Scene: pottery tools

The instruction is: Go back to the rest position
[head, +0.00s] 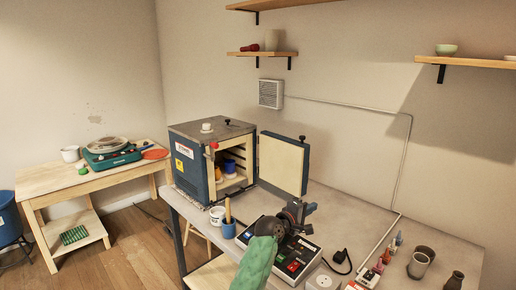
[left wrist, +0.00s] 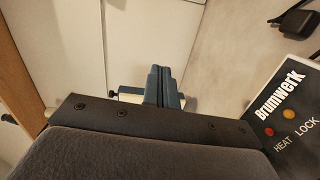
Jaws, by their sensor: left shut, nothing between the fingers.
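My left gripper (head: 308,209) is above the grey worktop, near the control box and in front of the open kiln door. My right gripper is in neither view.
The kiln (head: 188,165) stands open, its door (head: 283,165) swung right. A control box (head: 302,262) lies below the gripper; its panel (left wrist: 285,125) shows in the wrist view. A blue cup with a brush (head: 228,230), a plug (head: 341,256) and pots (head: 418,265) are nearby.

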